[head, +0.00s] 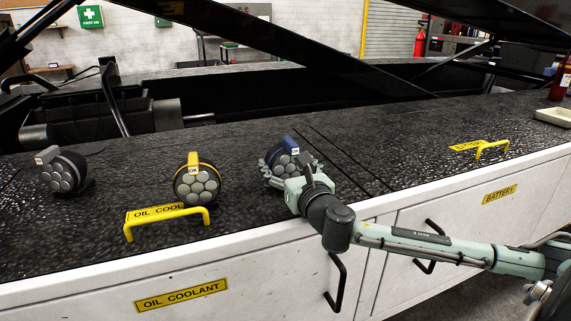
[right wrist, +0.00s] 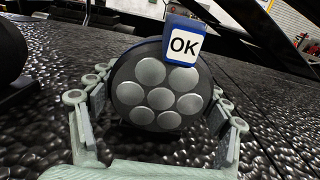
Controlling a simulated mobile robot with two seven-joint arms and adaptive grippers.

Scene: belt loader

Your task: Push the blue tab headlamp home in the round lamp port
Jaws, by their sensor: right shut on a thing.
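The blue tab headlamp (head: 290,150) is a round dark lamp with several pale lenses and a blue top tab marked OK. It is on or just above the black deck. My right gripper (head: 284,166) is shut on it, with fingers on both sides. The lamp also shows in the right wrist view (right wrist: 156,92), face towards the camera, between the fingers of my right gripper (right wrist: 155,115). I cannot tell whether its underside touches the deck. I cannot make out the round lamp port in either view. My left gripper is not in view.
A yellow tab headlamp (head: 196,185) and a white tab headlamp (head: 62,173) stand to the left on the textured deck (head: 240,215). A yellow handle (head: 168,213) stands in front; another yellow handle (head: 493,148) is at right. A pale tray (head: 553,117) lies far right.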

